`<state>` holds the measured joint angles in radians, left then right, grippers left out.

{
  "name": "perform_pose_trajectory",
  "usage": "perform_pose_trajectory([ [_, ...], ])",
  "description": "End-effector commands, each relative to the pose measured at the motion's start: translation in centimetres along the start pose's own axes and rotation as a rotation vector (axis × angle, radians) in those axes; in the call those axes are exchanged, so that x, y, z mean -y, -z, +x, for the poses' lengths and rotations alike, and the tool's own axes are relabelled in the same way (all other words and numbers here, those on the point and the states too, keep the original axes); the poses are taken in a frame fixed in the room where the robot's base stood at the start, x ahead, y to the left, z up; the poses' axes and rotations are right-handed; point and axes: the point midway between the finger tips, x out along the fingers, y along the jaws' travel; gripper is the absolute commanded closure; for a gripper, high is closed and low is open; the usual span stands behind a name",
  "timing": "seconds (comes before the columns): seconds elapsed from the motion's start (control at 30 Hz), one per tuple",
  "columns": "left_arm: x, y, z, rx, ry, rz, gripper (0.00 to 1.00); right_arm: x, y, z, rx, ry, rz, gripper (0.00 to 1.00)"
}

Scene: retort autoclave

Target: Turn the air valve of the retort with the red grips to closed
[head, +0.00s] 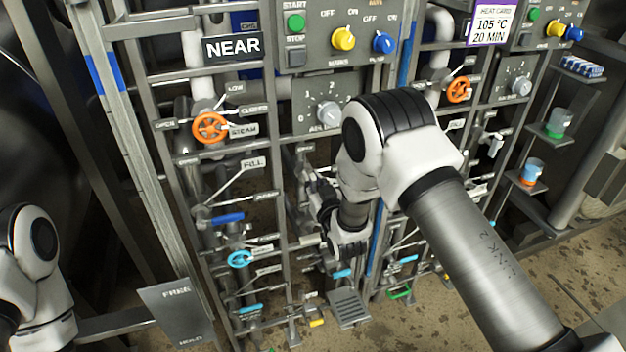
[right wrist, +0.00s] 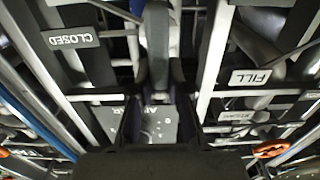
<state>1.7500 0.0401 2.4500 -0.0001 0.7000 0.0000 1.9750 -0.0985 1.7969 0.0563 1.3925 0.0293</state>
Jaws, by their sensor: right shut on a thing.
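My right gripper (head: 312,184) is at the middle pipe column of the near panel, below the AIR dial (head: 328,114), partly hidden by my own wrist. In the right wrist view its fingers (right wrist: 158,108) are shut on a grey valve lever (right wrist: 157,45), which runs up the picture between them. A CLOSED label (right wrist: 74,38) is left of the lever in that view. The lever's other end and its pointing against the labels cannot be made out. No red grips show in either view. My left arm shows at the left edge, its gripper out of view.
An orange STEAM handwheel (head: 210,128) and a FILL label (head: 253,163) are left of my right gripper. A second orange handwheel (head: 459,90) is on the right-hand panel. A NEAR sign (head: 232,47) hangs above. Pipes and frame bars crowd the gripper closely.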

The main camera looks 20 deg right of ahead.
Motion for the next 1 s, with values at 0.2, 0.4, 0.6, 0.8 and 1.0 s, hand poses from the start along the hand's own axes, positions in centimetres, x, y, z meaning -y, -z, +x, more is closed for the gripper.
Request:
perform_pose_trajectory([
  [0.2, 0.0, 0.0, 0.2, 0.0, 0.0, 0.0, 0.59, -0.1, 0.0, 0.0, -0.001, -0.001, 0.026, 1.0],
  [0.4, 0.0, 0.0, 0.8, 0.0, 0.0, 0.0, 0.59, -0.4, -0.1, 0.0, -0.001, -0.002, 0.11, 1.0],
  [0.6, 0.0, 0.0, 1.7, 0.0, 0.0, 0.0, 0.59, -0.7, -0.3, 0.0, -0.001, -0.001, 0.256, 1.0],
  [0.8, 0.0, 0.0, 2.8, 0.0, 0.0, 0.0, 0.59, -1.2, -0.5, 0.0, -0.001, -0.001, 0.442, 1.0],
  [1.0, 0.0, 0.0, 3.9, 0.0, 0.0, 0.0, 0.59, -1.7, -0.8, 0.0, -0.002, -0.001, 0.632, 1.0],
])
